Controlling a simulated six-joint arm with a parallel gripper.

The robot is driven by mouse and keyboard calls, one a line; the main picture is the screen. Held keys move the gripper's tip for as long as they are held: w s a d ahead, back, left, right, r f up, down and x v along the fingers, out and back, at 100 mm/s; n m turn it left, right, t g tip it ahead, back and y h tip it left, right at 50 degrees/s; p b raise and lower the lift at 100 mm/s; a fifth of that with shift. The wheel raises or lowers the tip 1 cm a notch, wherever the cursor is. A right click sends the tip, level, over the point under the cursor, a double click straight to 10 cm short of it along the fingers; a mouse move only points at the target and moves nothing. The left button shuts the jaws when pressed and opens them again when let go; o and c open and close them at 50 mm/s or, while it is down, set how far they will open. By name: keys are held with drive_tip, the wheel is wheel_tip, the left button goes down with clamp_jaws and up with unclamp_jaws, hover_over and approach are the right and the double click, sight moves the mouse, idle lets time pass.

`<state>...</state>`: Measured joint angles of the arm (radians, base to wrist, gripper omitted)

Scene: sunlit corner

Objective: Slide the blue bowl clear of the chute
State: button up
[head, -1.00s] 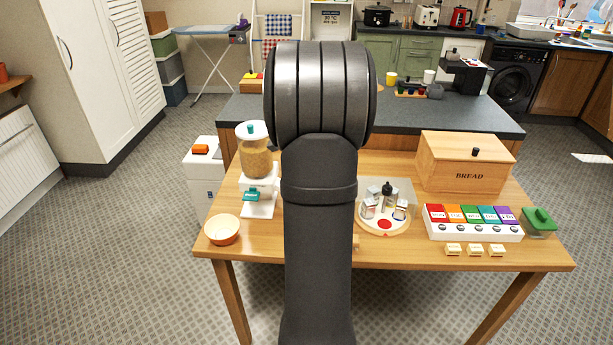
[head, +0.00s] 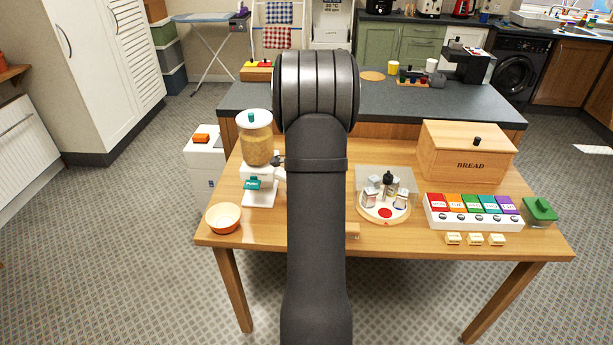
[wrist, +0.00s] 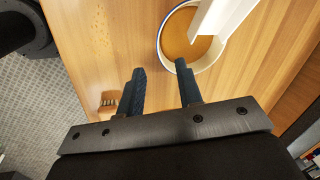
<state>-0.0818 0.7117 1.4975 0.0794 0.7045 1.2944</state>
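In the wrist view, a bowl (wrist: 166,38) with a pale wall and a thin blue rim stands on the wooden table, with orange-brown stuff inside. A white chute (wrist: 220,14) reaches over it from the top and covers part of its opening. My gripper (wrist: 158,75) is open, its two dark fingers apart. The right finger's tip overlaps the bowl's near rim in the picture; I cannot tell whether it touches. The left finger is outside the bowl, over bare table. In the head view, my arm hides the bowl and most of the gripper.
The dispenser (head: 256,148) with its grain-filled jar stands left of my arm. An orange bowl (head: 223,218) sits at the table's left front corner. Right of my arm are a round tray (head: 385,213) with small containers, a bread box (head: 466,155) and a coloured-lid rack (head: 473,222).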

drive_tip(key=x, duration=0.6)
drive_tip(key=shift+w+f, duration=0.1)
drive_tip(key=shift+f, duration=0.15)
clamp_jaws()
